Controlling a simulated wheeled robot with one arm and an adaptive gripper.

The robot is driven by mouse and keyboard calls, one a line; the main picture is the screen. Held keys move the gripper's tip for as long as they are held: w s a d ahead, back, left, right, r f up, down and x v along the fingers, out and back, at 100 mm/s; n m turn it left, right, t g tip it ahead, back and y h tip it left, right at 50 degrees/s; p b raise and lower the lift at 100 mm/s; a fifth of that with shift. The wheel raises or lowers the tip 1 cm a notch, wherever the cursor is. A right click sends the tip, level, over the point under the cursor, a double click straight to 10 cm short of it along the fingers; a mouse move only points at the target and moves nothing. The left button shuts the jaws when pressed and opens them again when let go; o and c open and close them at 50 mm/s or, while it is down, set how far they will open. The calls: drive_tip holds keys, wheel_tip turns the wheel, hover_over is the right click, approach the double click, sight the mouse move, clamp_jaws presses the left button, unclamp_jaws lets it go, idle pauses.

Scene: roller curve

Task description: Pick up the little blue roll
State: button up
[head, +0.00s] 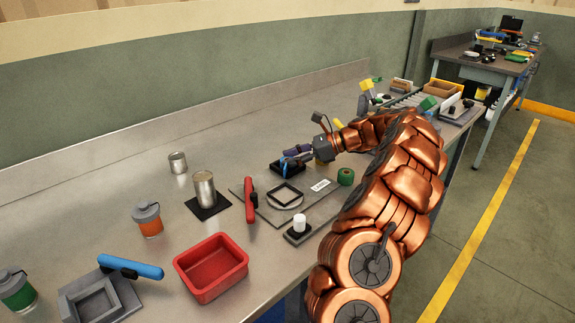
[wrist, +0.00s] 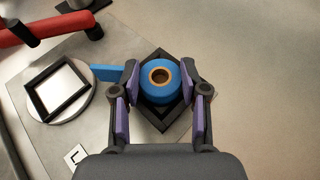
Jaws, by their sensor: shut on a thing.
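The little blue roll (wrist: 160,96) has a brown core and sits between the two purple-padded fingers of my gripper (wrist: 160,95) in the wrist view. The pads touch it on both sides, so my gripper is shut on it. A black square tray (wrist: 178,126) lies under and around the roll. I cannot tell whether the roll still rests in it. In the head view my gripper (head: 302,157) is over the same black tray (head: 281,172), and the roll is mostly hidden there by the fingers.
A green roll (head: 345,176) stands right of the tray. A round plate with a black frame (head: 285,197) and a red-handled tool (head: 250,199) lie nearer. A red bin (head: 211,267), a can (head: 204,189) and an orange jar (head: 148,220) stand left.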

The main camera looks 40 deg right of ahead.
drive_tip(key=c, duration=0.4)
drive_tip(key=shift+r, duration=0.1)
drive_tip(key=shift+c, duration=0.2)
